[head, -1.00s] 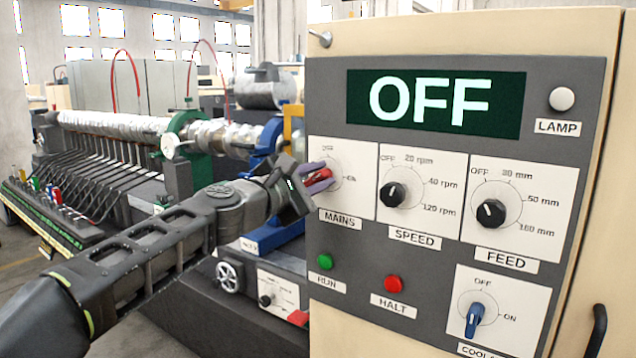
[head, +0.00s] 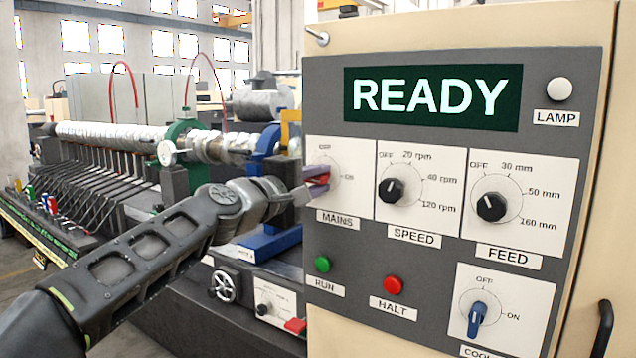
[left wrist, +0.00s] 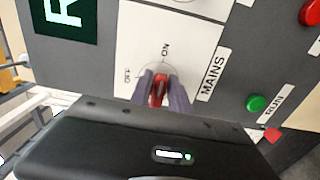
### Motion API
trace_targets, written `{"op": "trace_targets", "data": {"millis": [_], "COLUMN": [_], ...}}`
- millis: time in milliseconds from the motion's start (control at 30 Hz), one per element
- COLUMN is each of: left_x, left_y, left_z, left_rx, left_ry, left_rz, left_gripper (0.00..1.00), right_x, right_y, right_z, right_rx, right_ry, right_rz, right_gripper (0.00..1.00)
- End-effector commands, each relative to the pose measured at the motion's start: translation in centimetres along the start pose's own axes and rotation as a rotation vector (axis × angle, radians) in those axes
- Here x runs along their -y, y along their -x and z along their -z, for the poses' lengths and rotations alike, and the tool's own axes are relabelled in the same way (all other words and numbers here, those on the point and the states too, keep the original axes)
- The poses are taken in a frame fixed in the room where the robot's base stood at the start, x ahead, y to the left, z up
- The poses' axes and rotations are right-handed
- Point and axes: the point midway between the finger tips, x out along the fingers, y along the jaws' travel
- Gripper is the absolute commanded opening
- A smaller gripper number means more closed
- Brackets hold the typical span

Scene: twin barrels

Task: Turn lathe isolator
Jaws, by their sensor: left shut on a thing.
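The red mains isolator handle (head: 318,180) sits on the white MAINS plate at the left of the grey control panel (head: 440,235). My left gripper (head: 316,182) reaches in from the left and is shut on the handle. In the left wrist view the red handle (left wrist: 158,92) is between the two purple-grey fingers of my left gripper (left wrist: 163,95), with the ON mark just beyond it. The display (head: 432,98) reads READY. My right gripper is not in view.
The SPEED knob (head: 391,190), FEED knob (head: 491,207) and blue coolant handle (head: 477,319) are to the right. A green RUN button (head: 322,264) and red HALT button (head: 393,285) sit below. The lathe (head: 190,150) stands behind my arm.

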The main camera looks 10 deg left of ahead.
Motion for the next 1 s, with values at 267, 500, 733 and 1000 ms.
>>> {"op": "trace_targets", "data": {"millis": [267,500,733,1000], "left_x": [0.2,0.2,0.1,0.2], "left_y": [-0.1,0.0,0.0,1.5], "left_z": [-0.1,0.0,0.0,0.0], "left_rx": [0.002,0.002,0.001,-0.001], "left_ry": [-0.006,-0.005,-0.004,-0.005], "left_rz": [0.003,0.003,0.001,0.0], "left_gripper": [0.0,0.33,0.36,0.36], "right_x": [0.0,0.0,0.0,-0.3], "right_y": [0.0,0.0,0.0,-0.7], "right_z": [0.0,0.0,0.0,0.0], "right_rx": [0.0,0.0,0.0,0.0], "right_ry": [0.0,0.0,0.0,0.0], "right_rz": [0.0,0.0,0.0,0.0], "right_gripper": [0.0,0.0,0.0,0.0]}}
